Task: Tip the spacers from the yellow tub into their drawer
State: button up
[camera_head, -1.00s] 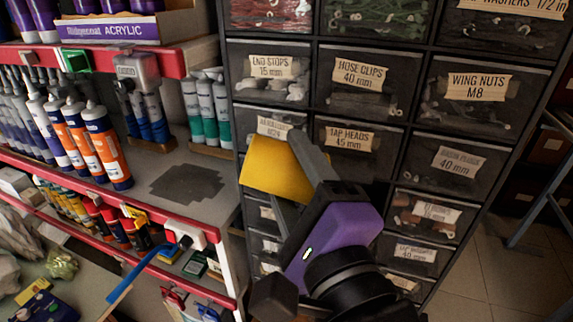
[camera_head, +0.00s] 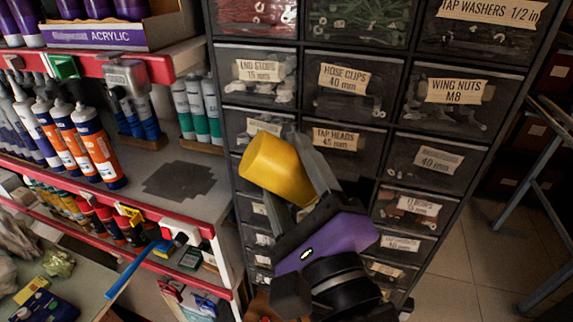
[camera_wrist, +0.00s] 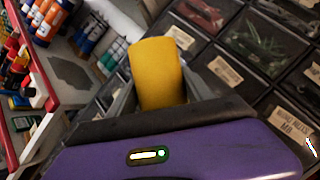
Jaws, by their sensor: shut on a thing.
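My gripper (camera_head: 300,183) is shut on the yellow tub (camera_head: 272,168), one finger along each side of it. The tub is tilted on its side in front of the drawer cabinet, with its round end facing up and left. It also shows in the wrist view (camera_wrist: 157,75), upright between the fingers. Its inside and any spacers in it are hidden. The drawer cabinet (camera_head: 302,42) stands behind, with labelled dark drawers. I cannot read a spacer label; the tub and gripper cover part of the lower middle drawers.
A shelf with red edges (camera_head: 196,228) stands at left, holding orange and white tubes (camera_head: 95,145) and green-banded tubes (camera_head: 205,105). A blue-handled tool (camera_head: 140,265) juts out from it. A metal stand (camera_head: 540,150) is at right. Floor (camera_head: 462,270) is clear between.

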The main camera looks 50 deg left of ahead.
dwell(0.5)
jog(key=shift+r+p, duration=0.75)
jog(key=shift+p, duration=0.3)
jog(key=shift+f+b, duration=0.35)
jog(key=shift+f, duration=0.45)
jog(key=shift+r+p, duration=0.75)
jog(key=shift+p, duration=0.1)
jog(key=shift+f+b, duration=0.35)
jog(key=shift+f, duration=0.45)
jog(key=shift+r, duration=0.1)
jog(key=shift+s, duration=0.1)
